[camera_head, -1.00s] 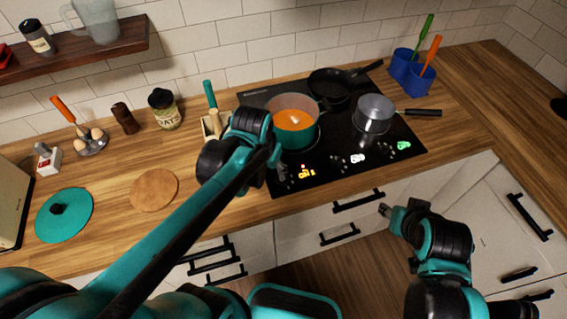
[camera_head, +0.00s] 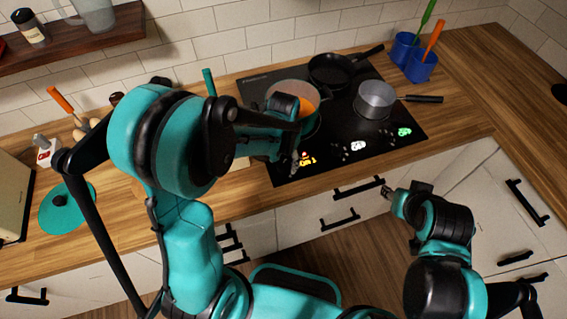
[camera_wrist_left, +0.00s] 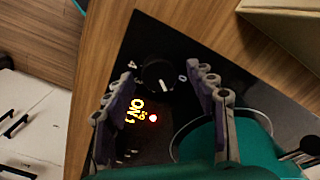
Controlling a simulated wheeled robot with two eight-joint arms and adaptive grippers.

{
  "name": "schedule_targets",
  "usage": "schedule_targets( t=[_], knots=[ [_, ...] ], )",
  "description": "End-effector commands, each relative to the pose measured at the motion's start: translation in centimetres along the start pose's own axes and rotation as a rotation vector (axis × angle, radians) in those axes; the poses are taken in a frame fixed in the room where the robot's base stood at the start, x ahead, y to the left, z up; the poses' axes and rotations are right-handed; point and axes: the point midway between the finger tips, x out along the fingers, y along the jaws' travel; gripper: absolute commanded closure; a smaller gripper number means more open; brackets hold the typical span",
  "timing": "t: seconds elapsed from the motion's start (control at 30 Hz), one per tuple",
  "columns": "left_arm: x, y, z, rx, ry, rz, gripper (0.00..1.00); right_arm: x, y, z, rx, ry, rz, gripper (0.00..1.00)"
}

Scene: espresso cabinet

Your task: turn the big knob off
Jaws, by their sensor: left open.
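The big knob (camera_wrist_left: 157,72) is round and black with a white pointer line. It sits near the corner of the black cooktop (camera_head: 379,148), between the printed marks 4 and 0. Beside it glow a yellow ON display (camera_wrist_left: 137,111) and a red light. My left gripper (camera_wrist_left: 158,77) is open, its two fingers on either side of the knob in the wrist view; I cannot tell whether they touch it. In the head view my left gripper (camera_head: 296,163) is over the cooktop's front left corner and the knob is hidden. My right gripper (camera_head: 387,192) is in front of the drawers, its jaws unclear.
A teal pot (camera_head: 311,124) of orange soup stands close behind my left gripper. A black pan (camera_head: 330,70) and a grey saucepan (camera_head: 374,101) are farther back and right. A teal lid (camera_head: 60,207) lies on the left counter. The right counter is mostly clear.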

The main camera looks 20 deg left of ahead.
Motion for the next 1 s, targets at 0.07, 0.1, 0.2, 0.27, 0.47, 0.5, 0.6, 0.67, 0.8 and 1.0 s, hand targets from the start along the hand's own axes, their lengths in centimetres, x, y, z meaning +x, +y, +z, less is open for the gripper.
schedule_targets(
  t=[0.07,0.1,0.2,0.27,0.47,0.5,0.6,0.67,0.8,1.0],
  knots=[
    [0.52,-0.01,-0.02,0.000,0.000,0.000,0.44,0.14,0.00,0.10,0.000,0.000,0.000,0.60],
    [0.61,-0.01,-0.01,0.000,0.000,0.000,0.44,0.15,0.00,0.10,0.000,0.000,0.000,0.60],
    [0.65,0.00,0.01,0.000,0.000,0.000,0.44,0.13,0.00,0.09,0.000,0.000,0.000,0.60],
    [0.62,0.00,0.01,0.000,0.000,0.000,0.44,0.12,0.00,0.07,0.000,0.000,0.000,0.60],
    [0.60,-0.01,0.00,0.000,0.000,0.000,0.75,0.11,0.00,0.07,0.000,0.000,0.000,0.60],
    [0.60,0.00,0.00,0.000,0.000,0.000,0.86,0.11,0.00,0.07,0.000,0.000,0.000,0.60],
    [0.60,0.00,0.00,0.000,0.000,0.000,0.94,0.11,0.00,0.07,0.000,0.000,0.000,0.60],
    [0.60,0.00,0.00,-0.001,0.000,0.000,0.94,0.12,0.00,0.08,0.000,0.000,0.000,0.60],
    [0.62,-0.01,0.00,-0.014,0.000,0.000,0.94,0.17,0.00,0.12,0.000,0.000,0.000,0.60],
    [0.67,-0.02,0.00,-0.086,0.000,0.000,0.94,0.42,0.00,0.30,0.000,0.000,0.000,0.60]
  ],
)
